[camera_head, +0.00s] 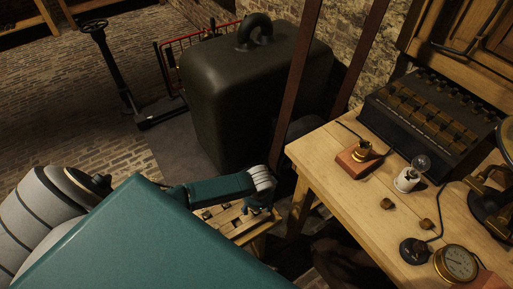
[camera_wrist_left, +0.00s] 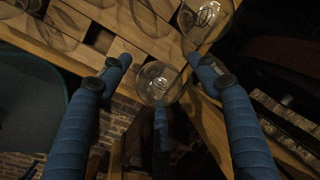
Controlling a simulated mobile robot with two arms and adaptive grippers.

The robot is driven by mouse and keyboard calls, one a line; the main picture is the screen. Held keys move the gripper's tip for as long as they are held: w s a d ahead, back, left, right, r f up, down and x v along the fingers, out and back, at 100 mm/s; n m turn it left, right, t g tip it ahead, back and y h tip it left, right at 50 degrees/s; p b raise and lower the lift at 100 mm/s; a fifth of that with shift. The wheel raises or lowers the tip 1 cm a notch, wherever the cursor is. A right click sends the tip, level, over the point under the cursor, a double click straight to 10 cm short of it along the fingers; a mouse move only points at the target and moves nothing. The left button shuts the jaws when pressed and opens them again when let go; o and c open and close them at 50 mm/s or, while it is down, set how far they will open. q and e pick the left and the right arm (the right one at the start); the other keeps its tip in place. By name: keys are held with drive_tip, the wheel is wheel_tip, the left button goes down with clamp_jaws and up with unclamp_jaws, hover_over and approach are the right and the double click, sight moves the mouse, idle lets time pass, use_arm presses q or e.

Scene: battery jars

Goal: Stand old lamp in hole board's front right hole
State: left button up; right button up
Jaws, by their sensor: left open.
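The hole board (camera_head: 228,221) is a light wooden board with square holes, partly hidden behind my left arm in the head view. It also shows at the upper left of the left wrist view (camera_wrist_left: 62,47). My left gripper (camera_head: 259,207) is at the board's right end. In the wrist view its blue fingers (camera_wrist_left: 159,62) are spread apart. A clear glass lamp (camera_wrist_left: 157,84) shows between and just beyond the fingertips, touching neither visibly. A second clear glass bulb (camera_wrist_left: 206,20) shows at the top, by the right finger. I cannot tell which is the old lamp, and their bases are unclear.
A wooden workbench (camera_head: 320,158) at right holds a wooden block with a brass socket (camera_head: 360,155), a bulb in a white holder (camera_head: 409,175), a gauge (camera_head: 455,263) and a dark rack (camera_head: 425,118). A large dark weight-like block (camera_head: 245,90) stands behind the board.

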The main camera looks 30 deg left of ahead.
use_arm(q)
drive_tip(key=v, duration=1.1)
drive_tip(key=shift+r, duration=0.35)
